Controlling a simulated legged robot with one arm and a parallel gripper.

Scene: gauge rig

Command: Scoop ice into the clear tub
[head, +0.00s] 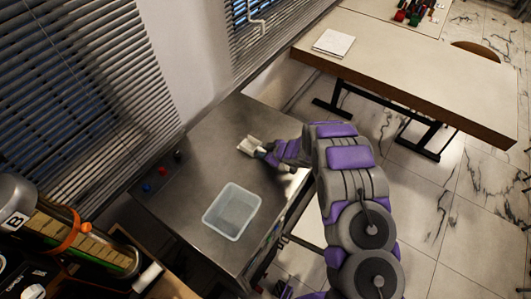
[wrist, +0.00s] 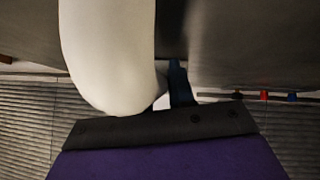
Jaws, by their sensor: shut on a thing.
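The clear tub (head: 232,211) stands upright on the metal counter, left of my arm in the head view. It looks empty. My gripper (head: 266,153) is shut on a white scoop (head: 249,145), beyond the tub and over the far part of the counter. In the wrist view the white scoop (wrist: 108,55) shows large and close, with a rounded end. A dark finger (wrist: 180,82) shows beside it. I cannot tell if the scoop touches the counter or holds anything. I see no ice.
The metal counter (head: 180,205) has small red and blue knobs (head: 162,171) at its left edge. A window with blinds (head: 75,95) is behind it. A wooden table (head: 420,75) stands at the right. A machine with an orange band (head: 72,232) is at lower left.

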